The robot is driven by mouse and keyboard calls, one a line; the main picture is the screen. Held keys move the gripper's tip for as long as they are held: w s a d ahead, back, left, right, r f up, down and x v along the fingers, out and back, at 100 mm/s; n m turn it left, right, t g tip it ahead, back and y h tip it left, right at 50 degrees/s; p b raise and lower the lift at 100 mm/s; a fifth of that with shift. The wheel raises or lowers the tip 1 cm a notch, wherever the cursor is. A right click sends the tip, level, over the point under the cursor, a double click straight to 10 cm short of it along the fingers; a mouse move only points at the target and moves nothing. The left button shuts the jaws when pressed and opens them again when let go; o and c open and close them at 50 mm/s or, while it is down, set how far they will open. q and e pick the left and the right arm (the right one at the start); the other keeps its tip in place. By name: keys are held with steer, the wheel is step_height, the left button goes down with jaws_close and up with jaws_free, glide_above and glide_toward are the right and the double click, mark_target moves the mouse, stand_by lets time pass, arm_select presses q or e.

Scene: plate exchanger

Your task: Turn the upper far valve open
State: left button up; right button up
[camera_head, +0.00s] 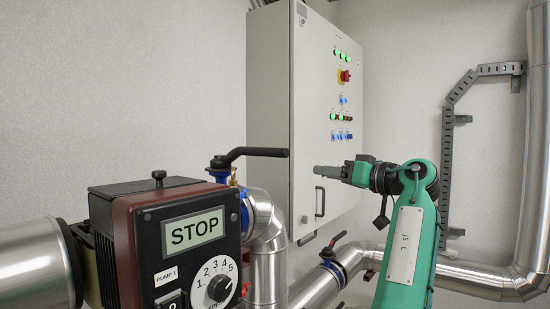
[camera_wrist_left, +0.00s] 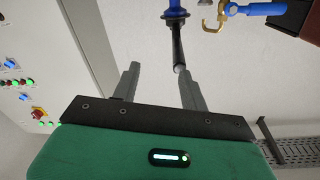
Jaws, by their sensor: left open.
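The upper valve has a black lever (camera_head: 258,153) pointing right from a blue body (camera_head: 220,172) behind the pump unit. My left gripper (camera_head: 318,170) is to the right of the lever's free end, apart from it. In the left wrist view my left gripper (camera_wrist_left: 156,70) is open and empty, its two grey fingers spread. The black lever (camera_wrist_left: 177,42) reaches from the blue valve body (camera_wrist_left: 175,10) toward the fingers, its end near the right finger's tip. A lower valve with a dark handle (camera_head: 337,239) sits on the pipe below. My right gripper is not in view.
A tall control cabinet (camera_head: 270,110) with lit buttons stands behind my left gripper. The pump unit (camera_head: 195,230) reading STOP fills the front left. Silver pipes (camera_head: 268,265) run below, and a grey cable tray (camera_head: 448,150) is on the right wall.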

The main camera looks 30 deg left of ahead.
mark_target(276, 153)
arm_select(q)
step_height(276, 153, up, 4)
steer(key=s+a+n+g+p, duration=0.1)
steer(key=s+a+n, duration=0.1)
steer(key=s, duration=0.1)
steer(key=a+p, duration=0.2)
steer(key=a, duration=0.1)
steer(key=w+a+p, duration=0.1)
steer(key=a+p, duration=0.1)
steer(key=a, duration=0.2)
steer(key=a+p, duration=0.2)
steer(key=a, duration=0.1)
steer(key=shift+w+a+r, duration=0.2)
steer(key=shift+a+f, duration=0.15)
steer(key=shift+a, duration=0.6)
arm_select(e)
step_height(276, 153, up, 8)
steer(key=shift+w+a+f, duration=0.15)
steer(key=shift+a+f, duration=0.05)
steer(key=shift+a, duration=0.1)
arm_select(q)
jaws_close()
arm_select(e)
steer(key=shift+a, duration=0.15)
